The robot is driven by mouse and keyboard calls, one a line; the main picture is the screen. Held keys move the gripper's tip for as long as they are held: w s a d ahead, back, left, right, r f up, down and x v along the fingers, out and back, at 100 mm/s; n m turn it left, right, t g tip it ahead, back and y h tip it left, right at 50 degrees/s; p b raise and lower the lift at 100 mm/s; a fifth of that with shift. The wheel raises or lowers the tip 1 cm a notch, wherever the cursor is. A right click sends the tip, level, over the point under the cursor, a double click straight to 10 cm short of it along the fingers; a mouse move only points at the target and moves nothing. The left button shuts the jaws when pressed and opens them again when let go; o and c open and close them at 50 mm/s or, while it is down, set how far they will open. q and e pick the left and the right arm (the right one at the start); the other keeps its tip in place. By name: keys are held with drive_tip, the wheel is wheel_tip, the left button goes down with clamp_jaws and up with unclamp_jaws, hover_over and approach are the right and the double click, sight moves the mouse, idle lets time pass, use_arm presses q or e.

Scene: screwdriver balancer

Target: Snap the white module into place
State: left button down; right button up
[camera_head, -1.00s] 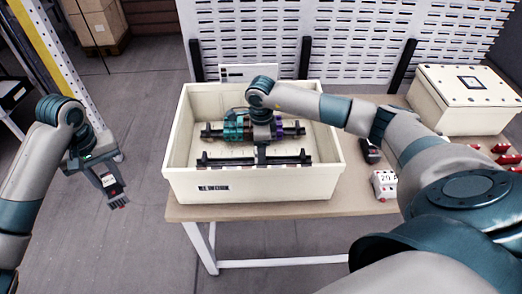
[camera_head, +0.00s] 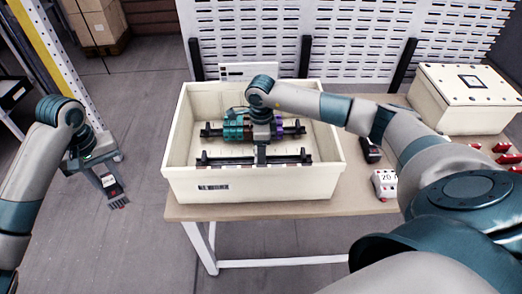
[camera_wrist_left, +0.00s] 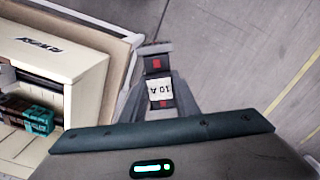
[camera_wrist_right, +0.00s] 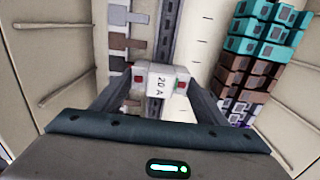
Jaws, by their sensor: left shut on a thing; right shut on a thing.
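The white module (camera_wrist_right: 160,82), marked 20 A, is between the fingers of my right gripper (camera_wrist_right: 160,88), which is shut on it. My right gripper (camera_head: 262,150) reaches down inside the cream box (camera_head: 250,188), over the front rail (camera_head: 222,160). In the right wrist view a dark rail (camera_wrist_right: 169,30) runs up behind the module; I cannot tell whether the module is seated on it. My left gripper (camera_head: 112,190) is shut on a dark module (camera_wrist_left: 157,66) with a white 10 A label, out over the floor left of the table.
Teal, brown and purple modules (camera_head: 232,127) sit on the back rail in the box. Another white module (camera_head: 384,184) and a dark one (camera_head: 370,150) stand on the table (camera_head: 345,190) right of the box. A lidded cream case (camera_head: 468,98) and several red pieces (camera_head: 502,158) are further right.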

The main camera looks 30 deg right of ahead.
drive_tip(key=o, duration=1.3)
drive_tip(key=shift+c, duration=0.2)
use_arm(q)
wheel_tip(320, 180, down, 3)
drive_tip(key=b, duration=0.3)
drive_tip(key=shift+f, duration=0.15)
use_arm(e)
wheel_tip(320, 180, up, 11)
drive_tip(key=shift+w+f, duration=0.15)
use_arm(q)
drive_tip(key=shift+f, duration=0.1)
use_arm(e)
drive_tip(key=shift+r, duration=0.6)
drive_tip(key=shift+r, duration=0.1)
